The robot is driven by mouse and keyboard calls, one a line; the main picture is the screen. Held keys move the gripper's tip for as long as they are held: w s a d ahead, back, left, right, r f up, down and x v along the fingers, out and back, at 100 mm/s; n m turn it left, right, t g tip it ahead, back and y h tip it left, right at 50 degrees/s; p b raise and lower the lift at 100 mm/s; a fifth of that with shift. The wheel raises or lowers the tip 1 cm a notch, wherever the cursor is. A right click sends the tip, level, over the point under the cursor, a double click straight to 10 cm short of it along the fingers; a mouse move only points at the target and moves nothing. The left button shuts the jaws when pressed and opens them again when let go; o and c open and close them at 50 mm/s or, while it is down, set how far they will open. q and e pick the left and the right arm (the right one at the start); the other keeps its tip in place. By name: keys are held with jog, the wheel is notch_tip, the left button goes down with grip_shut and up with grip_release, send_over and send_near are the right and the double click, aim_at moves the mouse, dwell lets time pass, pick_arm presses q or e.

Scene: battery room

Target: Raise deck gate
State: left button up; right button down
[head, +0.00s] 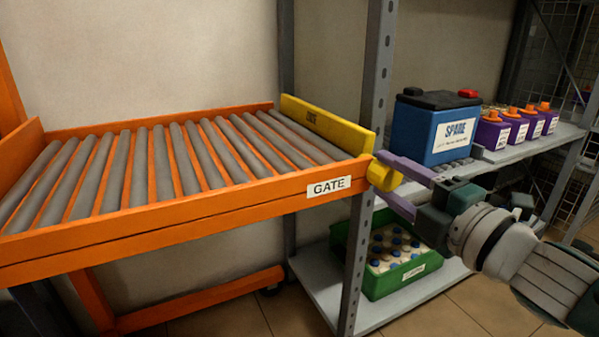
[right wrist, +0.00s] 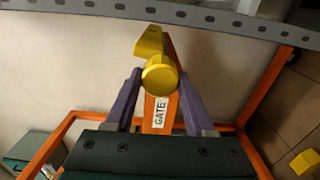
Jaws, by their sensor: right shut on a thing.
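The yellow deck gate (head: 325,122) is a flat board standing on edge across the right end of the orange roller deck (head: 190,215), its top above the rollers. A round yellow knob (head: 381,177) sits at the deck's near right corner, beside the white GATE label (head: 329,187). My right gripper (head: 388,176) has its purple fingers shut on the knob, one on each side. In the right wrist view, the knob (right wrist: 160,75) sits between the fingertips, with part of the yellow gate (right wrist: 149,42) behind it. My left gripper is not in view.
A grey rack post (head: 372,90) stands close behind the knob. A green crate (head: 385,275) of blue-capped bottles sits on the lower shelf.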

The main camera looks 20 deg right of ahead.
jog(key=shift+n, duration=0.9)
jog(key=shift+c, duration=1.3)
grip_release()
jog(key=shift+s, duration=0.1)
jog(key=shift+s, duration=0.4)
jog(key=s+p, duration=0.1)
jog(key=s, duration=0.8)
jog(key=shift+d+p, duration=0.3)
jog(key=shift+d, duration=0.05)
